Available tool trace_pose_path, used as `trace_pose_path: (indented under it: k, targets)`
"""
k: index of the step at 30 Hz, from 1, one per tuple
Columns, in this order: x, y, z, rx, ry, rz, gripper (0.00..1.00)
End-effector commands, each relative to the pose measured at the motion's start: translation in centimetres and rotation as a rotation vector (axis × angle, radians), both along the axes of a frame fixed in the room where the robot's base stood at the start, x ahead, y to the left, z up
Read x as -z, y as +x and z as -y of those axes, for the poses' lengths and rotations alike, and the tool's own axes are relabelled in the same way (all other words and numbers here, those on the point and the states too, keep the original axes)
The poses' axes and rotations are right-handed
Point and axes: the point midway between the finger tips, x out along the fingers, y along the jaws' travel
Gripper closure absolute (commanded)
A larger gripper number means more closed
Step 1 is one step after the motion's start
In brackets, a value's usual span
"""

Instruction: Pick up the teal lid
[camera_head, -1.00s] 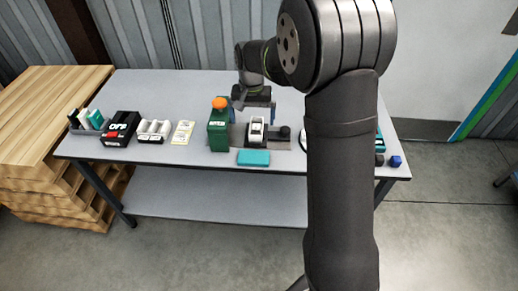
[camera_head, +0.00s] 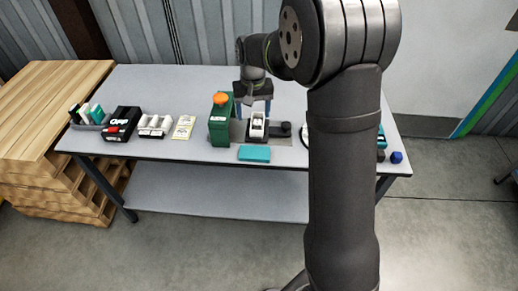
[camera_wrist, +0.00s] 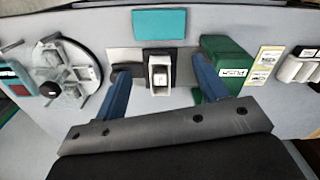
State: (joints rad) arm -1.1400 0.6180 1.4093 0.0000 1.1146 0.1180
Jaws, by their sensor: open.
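The teal lid (camera_head: 254,153) is a flat teal rectangle lying near the front edge of the table. It also shows at the top of the wrist view (camera_wrist: 160,23). My gripper (camera_head: 254,112) is open, above the table and behind the lid. In the wrist view its two blue fingers (camera_wrist: 160,70) stand apart, either side of a white-topped device (camera_wrist: 159,74) in the picture, with the lid beyond their tips. Nothing is seen between the fingers in their grip, and the lid is not touched.
A green box (camera_head: 219,125) with an orange knob stands left of the device, close to one finger. A round grey fixture (camera_wrist: 65,72) is on the other side. Cartons and cards (camera_head: 155,126) lie further left. Table space behind is bare.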

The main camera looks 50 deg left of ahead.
Motion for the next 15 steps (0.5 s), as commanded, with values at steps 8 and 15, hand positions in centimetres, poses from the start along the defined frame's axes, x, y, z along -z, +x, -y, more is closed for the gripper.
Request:
trace_pose_path:
  k: [8,15]
  targets:
    - [0.16,0.06,0.18,-0.571,0.0,0.0,0.34]
    - [0.3,0.09,0.31,-1.046,0.0,0.0,0.34]
